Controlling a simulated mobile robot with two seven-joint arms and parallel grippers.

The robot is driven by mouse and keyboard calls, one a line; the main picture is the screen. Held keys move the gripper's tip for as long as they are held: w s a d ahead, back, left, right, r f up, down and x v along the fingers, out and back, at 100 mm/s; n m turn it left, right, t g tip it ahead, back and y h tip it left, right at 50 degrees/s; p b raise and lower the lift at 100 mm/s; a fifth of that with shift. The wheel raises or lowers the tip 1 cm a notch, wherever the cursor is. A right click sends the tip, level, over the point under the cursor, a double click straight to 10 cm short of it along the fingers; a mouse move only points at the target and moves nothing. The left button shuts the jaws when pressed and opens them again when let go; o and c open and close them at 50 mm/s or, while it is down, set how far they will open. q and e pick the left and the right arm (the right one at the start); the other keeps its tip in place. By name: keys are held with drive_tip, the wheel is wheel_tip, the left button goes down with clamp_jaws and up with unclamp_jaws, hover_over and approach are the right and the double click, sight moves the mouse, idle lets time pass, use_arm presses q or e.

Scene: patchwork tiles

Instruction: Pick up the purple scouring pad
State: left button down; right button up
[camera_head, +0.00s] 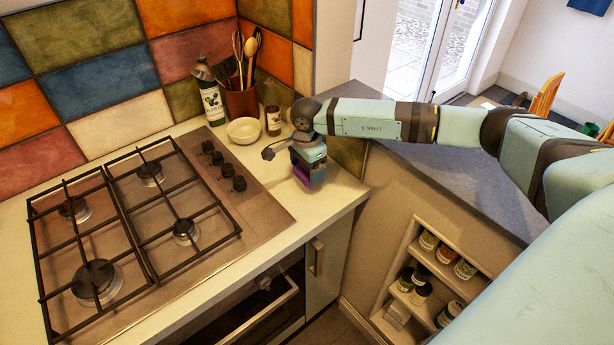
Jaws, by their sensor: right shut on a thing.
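My right gripper (309,176) reaches in from the right and points down at the right end of the pale worktop, beside the hob. It is shut on the purple scouring pad (300,175). Only a small purple patch of the pad shows at the gripper's lower left; the rest is hidden by the gripper. I cannot tell whether the pad still touches the worktop. My left gripper is not in view.
A gas hob (140,220) fills the left of the worktop (270,178). Behind the gripper stand a white bowl (244,131), a small jar (273,121), a utensil pot (241,101) and a bottle (211,101). A shelf niche (402,262) with jars is below right.

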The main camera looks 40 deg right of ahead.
wheel_tip(320, 180, up, 16)
drive_tip(key=b, duration=0.2)
drive_tip(key=shift+r, duration=0.2)
